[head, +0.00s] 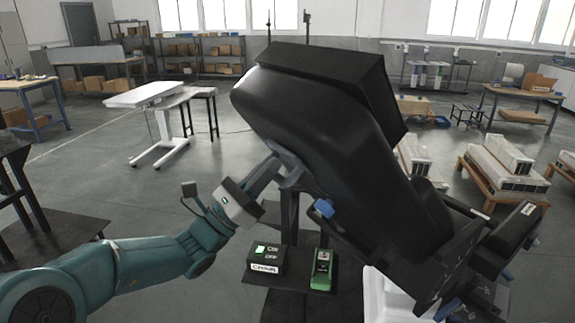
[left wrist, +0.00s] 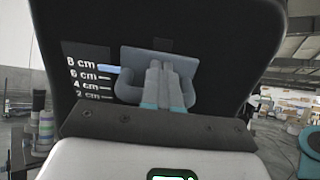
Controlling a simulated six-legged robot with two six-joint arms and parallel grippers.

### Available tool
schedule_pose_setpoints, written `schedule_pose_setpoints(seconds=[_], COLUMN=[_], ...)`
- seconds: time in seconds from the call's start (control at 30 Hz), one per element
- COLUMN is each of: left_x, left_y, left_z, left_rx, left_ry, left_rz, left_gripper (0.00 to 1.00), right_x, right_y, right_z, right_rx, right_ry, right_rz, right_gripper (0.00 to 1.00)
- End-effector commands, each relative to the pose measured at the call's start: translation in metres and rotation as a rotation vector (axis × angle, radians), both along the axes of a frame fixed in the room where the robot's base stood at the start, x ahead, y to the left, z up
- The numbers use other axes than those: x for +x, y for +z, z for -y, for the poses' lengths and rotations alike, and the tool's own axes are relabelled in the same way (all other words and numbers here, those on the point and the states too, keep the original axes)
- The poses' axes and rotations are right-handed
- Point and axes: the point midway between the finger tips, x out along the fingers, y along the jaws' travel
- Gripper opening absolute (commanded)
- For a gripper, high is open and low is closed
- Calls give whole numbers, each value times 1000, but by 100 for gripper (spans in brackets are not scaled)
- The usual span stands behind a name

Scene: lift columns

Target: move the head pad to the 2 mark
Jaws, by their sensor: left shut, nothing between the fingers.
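A large black padded chair (head: 330,140) leans back at the centre of the head view; its upper end is the head pad (head: 325,70). The wrist view shows a black rear face (left wrist: 220,35) with a white scale (left wrist: 85,80) reading 8, 6, 4 and 2 cm. A light blue pointer (left wrist: 108,69) sits close to the 8 cm line, slightly below it. A grey plate with a U-shaped handle (left wrist: 187,88) is beside the scale. My left gripper (left wrist: 158,72) is shut and empty, its fingertips within the handle's outline; contact is unclear. It also shows in the head view (head: 270,172). My right gripper is out of view.
Below the left gripper are a dark CHAIR switch box (head: 266,260) with a lit green ON key and a green device (head: 322,268) on a dark shelf. A white wheeled table (head: 150,97) stands back left. Open floor lies left of the chair.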

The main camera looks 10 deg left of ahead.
Motion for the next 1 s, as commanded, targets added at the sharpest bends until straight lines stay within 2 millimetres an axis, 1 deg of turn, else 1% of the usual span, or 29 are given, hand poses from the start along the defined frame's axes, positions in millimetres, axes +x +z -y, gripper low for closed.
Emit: schedule_pose_setpoints(seconds=[1.0], left_x=[7], left_y=[-16], left_z=[8], left_rx=[2], left_ry=[-1], left_rz=[-4], left_gripper=[0], right_x=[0], right_y=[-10], right_z=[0], right_rx=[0], right_ry=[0], right_rz=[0], right_gripper=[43])
